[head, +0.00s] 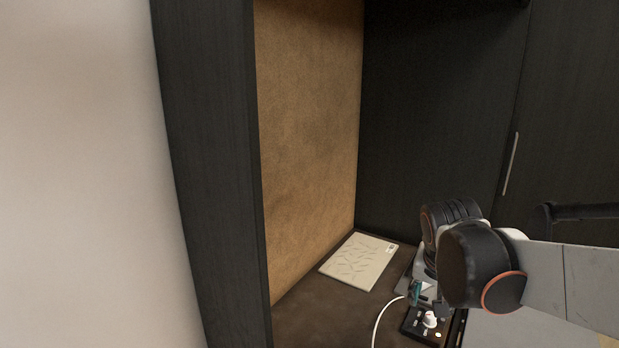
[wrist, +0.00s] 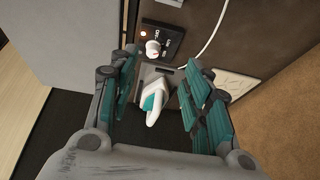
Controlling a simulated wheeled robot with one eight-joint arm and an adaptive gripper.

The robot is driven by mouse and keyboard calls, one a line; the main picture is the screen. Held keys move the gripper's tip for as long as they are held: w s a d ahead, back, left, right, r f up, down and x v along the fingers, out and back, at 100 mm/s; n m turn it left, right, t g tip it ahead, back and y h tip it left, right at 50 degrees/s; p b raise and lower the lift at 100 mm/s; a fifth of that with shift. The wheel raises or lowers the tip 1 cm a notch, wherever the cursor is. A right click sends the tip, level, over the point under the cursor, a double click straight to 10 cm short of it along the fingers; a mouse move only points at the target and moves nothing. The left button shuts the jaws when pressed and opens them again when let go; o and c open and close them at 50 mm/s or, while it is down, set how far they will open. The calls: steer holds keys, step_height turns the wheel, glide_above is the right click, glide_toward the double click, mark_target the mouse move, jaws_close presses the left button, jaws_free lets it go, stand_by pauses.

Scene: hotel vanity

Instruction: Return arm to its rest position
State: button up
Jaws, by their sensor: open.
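My gripper (head: 418,292) is low over the counter at the lower right of the head view, with my arm reaching in from the right. In the wrist view my gripper (wrist: 161,66) has its teal-padded fingers spread apart. A small white and teal object (wrist: 153,101) shows between the fingers, with gaps on both sides. I cannot tell its exact depth below them. The fingers are partly hidden by my wrist in the head view.
A black control box (head: 424,326) with a white knob stands by my gripper; a white cable (head: 377,319) runs nearby. A cream patterned board (head: 359,261) lies on the brown counter (head: 315,315). Dark cabinet panels (head: 435,120) rise behind; a dark upright panel (head: 215,160) stands left.

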steer(key=s+a+n+t+y, duration=0.1)
steer(key=s+a+n, duration=0.1)
steer(key=s, duration=0.6)
steer(key=s+a+n+t+y, duration=0.1)
steer(key=s+a+n+t, duration=0.1)
steer(key=s, duration=0.6)
steer(key=a+n, duration=0.1)
steer(key=n, duration=0.1)
steer(key=shift+a+n, duration=0.3)
